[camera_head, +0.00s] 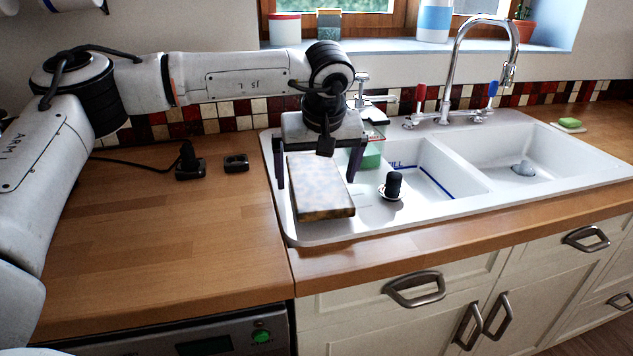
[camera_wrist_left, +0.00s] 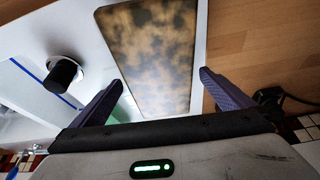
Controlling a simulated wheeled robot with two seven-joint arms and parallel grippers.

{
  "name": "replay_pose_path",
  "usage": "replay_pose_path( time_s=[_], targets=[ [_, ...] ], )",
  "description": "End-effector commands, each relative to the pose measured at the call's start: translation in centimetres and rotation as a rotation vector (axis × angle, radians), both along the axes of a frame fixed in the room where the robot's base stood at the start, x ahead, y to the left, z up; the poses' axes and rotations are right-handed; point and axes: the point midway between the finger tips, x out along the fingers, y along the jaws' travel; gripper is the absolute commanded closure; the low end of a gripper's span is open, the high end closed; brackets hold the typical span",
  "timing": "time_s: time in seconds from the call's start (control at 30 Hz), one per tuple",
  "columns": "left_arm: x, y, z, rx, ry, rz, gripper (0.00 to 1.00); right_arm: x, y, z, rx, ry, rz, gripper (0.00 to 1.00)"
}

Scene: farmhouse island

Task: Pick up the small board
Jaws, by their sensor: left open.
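The small board (camera_head: 319,186) lies on the left drainer part of the white sink. Its top is mottled pale and brownish, and its near edge is yellowish brown. My left gripper (camera_head: 316,176) is open above the far end of the board, with one finger on each side of it. In the left wrist view the board (camera_wrist_left: 153,55) lies ahead, between the two purple fingers of the gripper (camera_wrist_left: 160,90). I cannot tell whether the fingers touch it. My right gripper is in neither view.
The white sink (camera_head: 456,211) has two basins and a tall tap (camera_head: 453,62). A black-topped stopper (camera_head: 393,186) stands just right of the board. Black sockets (camera_head: 236,163) lie on the wooden worktop (camera_head: 170,240), which is otherwise clear at left. A green sponge (camera_head: 570,122) lies far right.

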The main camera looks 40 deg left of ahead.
Motion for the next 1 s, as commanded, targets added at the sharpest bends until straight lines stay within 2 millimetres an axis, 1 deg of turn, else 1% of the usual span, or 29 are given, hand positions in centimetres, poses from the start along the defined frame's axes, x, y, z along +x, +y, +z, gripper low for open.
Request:
replay_pose_path(
  time_s=[0.03,0.1,0.17,0.4,0.43,0.67,0.7,0.73,1.0],
  targets=[
    [0.2,0.2,-0.7,0.001,0.002,0.001,0.0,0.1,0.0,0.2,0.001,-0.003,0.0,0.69],
    [0.4,0.4,-1.4,0.0,0.001,0.0,0.0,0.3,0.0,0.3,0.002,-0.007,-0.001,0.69],
    [0.5,0.6,-1.9,0.0,0.001,0.0,0.0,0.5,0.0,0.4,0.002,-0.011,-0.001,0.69],
    [0.6,0.6,-2.1,-0.001,0.0,0.0,0.0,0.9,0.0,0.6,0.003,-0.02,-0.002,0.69],
    [0.6,0.6,-2.1,-0.001,0.0,0.0,0.02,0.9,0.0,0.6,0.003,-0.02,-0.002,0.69],
    [0.6,0.6,-2.0,-0.001,0.0,0.0,0.41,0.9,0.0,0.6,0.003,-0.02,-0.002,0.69],
    [0.6,0.6,-2.0,-0.001,0.0,0.0,0.47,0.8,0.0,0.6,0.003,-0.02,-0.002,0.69],
    [0.6,0.6,-2.0,-0.001,0.0,0.0,0.51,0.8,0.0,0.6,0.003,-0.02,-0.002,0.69],
    [0.7,0.5,-1.5,-0.001,-0.004,0.001,0.51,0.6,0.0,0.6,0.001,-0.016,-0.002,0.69]
  ],
)
